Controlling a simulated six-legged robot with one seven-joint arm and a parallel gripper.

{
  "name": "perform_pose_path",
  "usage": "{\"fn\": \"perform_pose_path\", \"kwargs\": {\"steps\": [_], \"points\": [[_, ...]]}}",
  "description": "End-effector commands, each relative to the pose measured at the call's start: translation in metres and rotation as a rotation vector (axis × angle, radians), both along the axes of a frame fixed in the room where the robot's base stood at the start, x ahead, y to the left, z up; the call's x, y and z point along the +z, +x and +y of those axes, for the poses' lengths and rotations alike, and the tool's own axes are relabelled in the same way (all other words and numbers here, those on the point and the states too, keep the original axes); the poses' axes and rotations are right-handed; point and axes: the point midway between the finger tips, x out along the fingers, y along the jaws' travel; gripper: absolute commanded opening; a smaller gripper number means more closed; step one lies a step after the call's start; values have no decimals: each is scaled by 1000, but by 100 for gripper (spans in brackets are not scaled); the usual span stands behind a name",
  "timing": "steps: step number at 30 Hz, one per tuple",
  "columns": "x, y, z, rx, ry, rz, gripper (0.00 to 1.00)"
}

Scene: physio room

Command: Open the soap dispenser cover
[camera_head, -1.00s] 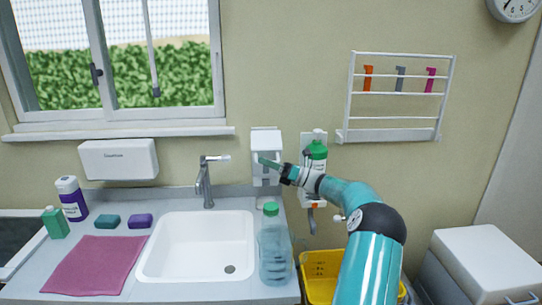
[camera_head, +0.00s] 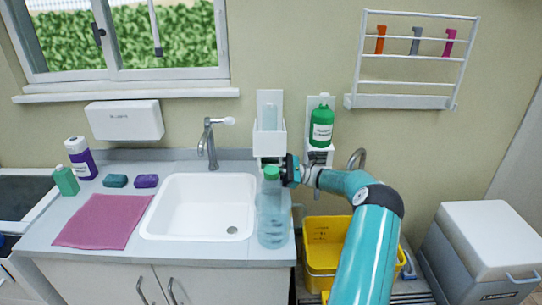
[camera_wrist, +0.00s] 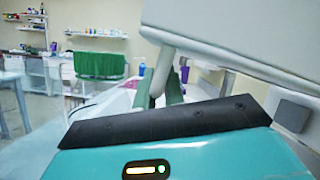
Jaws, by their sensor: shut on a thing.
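The white soap dispenser (camera_head: 270,100) is on the wall right of the tap. Its upper part is exposed, showing a back plate and a pale, see-through container inside. The white cover (camera_head: 270,144) sits low across the front, tipped down. My gripper (camera_head: 281,168) is at the cover's lower right edge, above the clear bottle's green cap. In the wrist view my green fingers (camera_wrist: 158,92) are close together under a large pale panel (camera_wrist: 235,35), apparently the cover. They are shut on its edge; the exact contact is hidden.
A clear bottle (camera_head: 271,212) with a green cap stands on the counter just below my gripper. A green bottle (camera_head: 321,124) is in a wall holder to the right. The sink (camera_head: 200,208) is at left, a yellow bin (camera_head: 322,240) below my arm.

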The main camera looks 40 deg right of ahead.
Motion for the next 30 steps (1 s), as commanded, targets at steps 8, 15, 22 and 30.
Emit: {"fn": "perform_pose_path", "kwargs": {"steps": [8, 15, 22, 30], "points": [[-22, 0, 4, 10, 1, 8, 0], [-27, 0, 4, 11, 0, 9, 0], [-27, 0, 4, 11, 1, 10, 0], [-27, 0, 2, 9, 1, 9, 32]]}}
